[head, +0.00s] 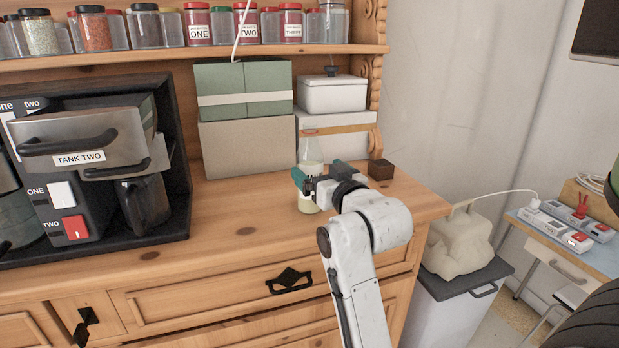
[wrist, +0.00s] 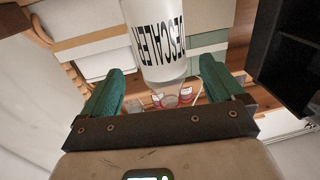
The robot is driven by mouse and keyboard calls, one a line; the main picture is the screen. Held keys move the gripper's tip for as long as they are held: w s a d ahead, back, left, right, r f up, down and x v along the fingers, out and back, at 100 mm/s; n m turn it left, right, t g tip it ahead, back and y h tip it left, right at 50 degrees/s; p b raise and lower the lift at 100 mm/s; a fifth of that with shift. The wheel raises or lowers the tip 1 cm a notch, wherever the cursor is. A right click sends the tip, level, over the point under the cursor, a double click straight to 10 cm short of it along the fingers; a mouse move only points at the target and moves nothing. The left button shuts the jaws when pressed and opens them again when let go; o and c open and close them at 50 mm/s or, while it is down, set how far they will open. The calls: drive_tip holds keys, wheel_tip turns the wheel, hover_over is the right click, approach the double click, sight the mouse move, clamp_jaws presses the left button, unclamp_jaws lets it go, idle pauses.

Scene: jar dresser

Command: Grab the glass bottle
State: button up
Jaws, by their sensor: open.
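The glass bottle (head: 311,150) stands upright on the wooden dresser top, in front of the boxes. It is clear with a narrow neck and pale contents. The gripper is open and empty.
A small dark brown block (head: 381,169) sits right of my gripper. A green box (head: 243,80) on a beige box (head: 248,147) and white boxes (head: 332,94) stand behind. The coffee machine (head: 95,150) is at left. The front dresser top is clear.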

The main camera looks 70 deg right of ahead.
sight(309, 166)
drive_tip(key=shift+f+p+x, duration=0.2)
drive_tip(key=shift+x, duration=1.1)
drive_tip(key=shift+f+p+x, duration=0.2)
drive_tip(key=shift+f+x, duration=0.05)
drive_tip(key=shift+x, duration=1.05)
drive_tip(key=shift+w+a, duration=0.1)
drive_tip(key=shift+c, duration=0.3)
drive_tip(key=c, duration=1.4)
drive_tip(key=shift+r, duration=0.1)
drive_tip(key=shift+c, duration=0.2)
drive_tip(key=shift+r, duration=0.1)
